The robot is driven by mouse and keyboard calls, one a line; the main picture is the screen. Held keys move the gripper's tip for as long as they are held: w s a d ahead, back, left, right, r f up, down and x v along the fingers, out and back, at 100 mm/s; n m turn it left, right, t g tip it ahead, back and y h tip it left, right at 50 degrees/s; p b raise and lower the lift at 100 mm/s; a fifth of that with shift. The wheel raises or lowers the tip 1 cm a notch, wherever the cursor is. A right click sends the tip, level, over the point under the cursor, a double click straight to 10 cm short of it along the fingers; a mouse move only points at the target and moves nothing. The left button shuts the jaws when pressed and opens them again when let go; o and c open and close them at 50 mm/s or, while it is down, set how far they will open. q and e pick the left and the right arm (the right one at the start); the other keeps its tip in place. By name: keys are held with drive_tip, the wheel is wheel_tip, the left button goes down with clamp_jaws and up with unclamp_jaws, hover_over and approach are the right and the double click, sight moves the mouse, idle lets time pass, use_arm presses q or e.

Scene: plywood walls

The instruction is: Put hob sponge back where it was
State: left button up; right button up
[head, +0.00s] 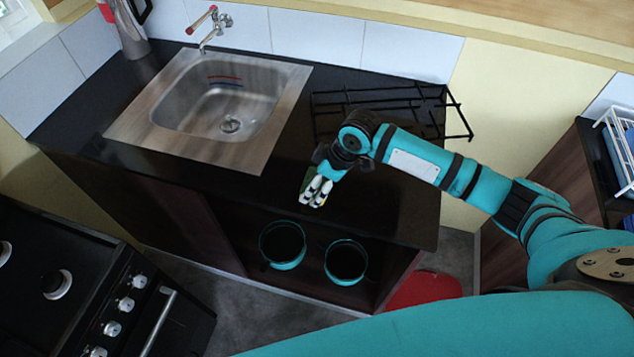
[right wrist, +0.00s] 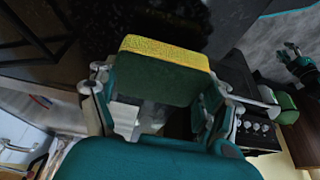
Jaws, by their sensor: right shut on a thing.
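The sponge (right wrist: 165,70) is a block with a yellow layer and a dark green layer, seen large in the right wrist view. My right gripper (head: 317,191) is shut on it, with a finger on each side. The fingers hide most of the sponge there. I cannot tell whether the sponge touches the counter. My left gripper does not show in the head view.
A steel sink (head: 225,105) with a tap (head: 212,30) is at the left of the counter. A black wire hob rack (head: 420,105) lies behind my right arm. Two pots (head: 283,245) stand on the open shelf below. A stove (head: 60,285) is at lower left.

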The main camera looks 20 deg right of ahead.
drive_tip(key=shift+f, duration=0.85)
drive_tip(key=shift+f, duration=0.15)
drive_tip(key=o, duration=1)
